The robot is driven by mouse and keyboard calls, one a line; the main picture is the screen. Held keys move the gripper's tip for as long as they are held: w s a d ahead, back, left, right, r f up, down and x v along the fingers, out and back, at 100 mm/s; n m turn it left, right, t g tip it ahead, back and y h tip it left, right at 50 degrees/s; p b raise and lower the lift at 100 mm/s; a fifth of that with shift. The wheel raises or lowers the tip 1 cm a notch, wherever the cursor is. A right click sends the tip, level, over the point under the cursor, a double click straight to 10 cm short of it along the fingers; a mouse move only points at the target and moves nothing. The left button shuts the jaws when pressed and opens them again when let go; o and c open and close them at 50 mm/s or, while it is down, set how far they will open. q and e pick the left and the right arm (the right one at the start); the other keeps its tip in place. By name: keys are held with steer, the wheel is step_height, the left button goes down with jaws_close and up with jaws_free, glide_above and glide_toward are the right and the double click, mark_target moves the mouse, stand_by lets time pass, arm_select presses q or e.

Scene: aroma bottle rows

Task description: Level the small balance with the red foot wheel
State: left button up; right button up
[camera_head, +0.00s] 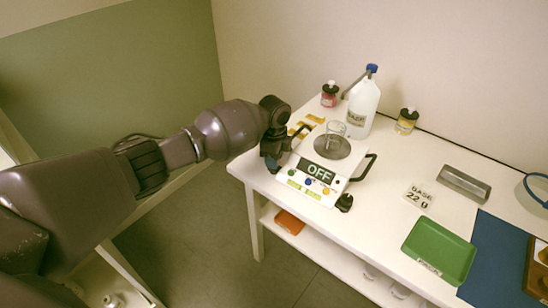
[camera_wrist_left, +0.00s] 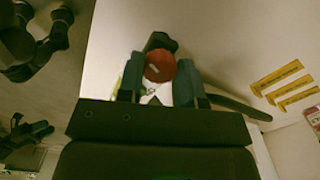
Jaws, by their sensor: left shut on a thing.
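The small balance (camera_head: 304,180) is a white unit on the white table. Its display (camera_head: 318,172) reads OFF, and coloured buttons sit below it. A clear glass beaker (camera_head: 335,133) stands on its round grey pan (camera_head: 332,147). My left gripper (camera_head: 272,162) is at the balance's left side. In the left wrist view, the red foot wheel (camera_wrist_left: 160,66) sits between the two dark fingers of the left gripper (camera_wrist_left: 158,88), which are shut on it. The head view hides the wheel behind the gripper. A black foot (camera_head: 344,203) shows at the front right corner. My right gripper is not in view.
A white bottle with a blue cap (camera_head: 362,105) and two small jars, red (camera_head: 329,94) and yellow (camera_head: 406,121), stand behind the balance. A BASE 22 g card (camera_head: 419,196), grey block (camera_head: 465,184), green tray (camera_head: 438,251) and blue mat (camera_head: 497,262) lie right.

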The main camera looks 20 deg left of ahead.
arm_select(q)
steer(key=shift+d+m, duration=0.1)
steer(key=shift+m, duration=0.2)
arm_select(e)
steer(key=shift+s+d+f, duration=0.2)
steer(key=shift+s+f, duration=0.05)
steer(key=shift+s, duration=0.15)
arm_select(q)
steer(key=o, duration=0.9)
steer(key=shift+o, duration=0.2)
steer(key=shift+r, duration=0.55)
step_height(320, 180, up, 10)
steer(key=p, duration=0.2)
steer(key=shift+f, duration=0.15)
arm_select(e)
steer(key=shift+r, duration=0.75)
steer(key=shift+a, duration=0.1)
